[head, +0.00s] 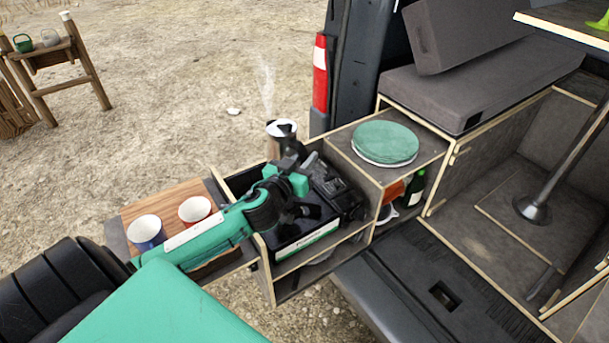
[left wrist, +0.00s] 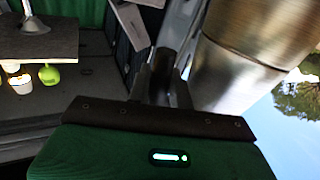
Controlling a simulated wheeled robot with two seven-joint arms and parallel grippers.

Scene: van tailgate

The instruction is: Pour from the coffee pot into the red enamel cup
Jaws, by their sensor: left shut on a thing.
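The red enamel cup (head: 195,211), white inside, stands upright on a wooden board (head: 160,198) at the drawer's left. My right gripper is in neither view.
A blue enamel cup (head: 146,232) stands left of the red one. My left forearm passes close to both cups. A black stove (head: 340,193) sits in the drawer. Green plates (head: 385,142) lie on the cabinet to the right. A red tail light (head: 320,72) is behind.

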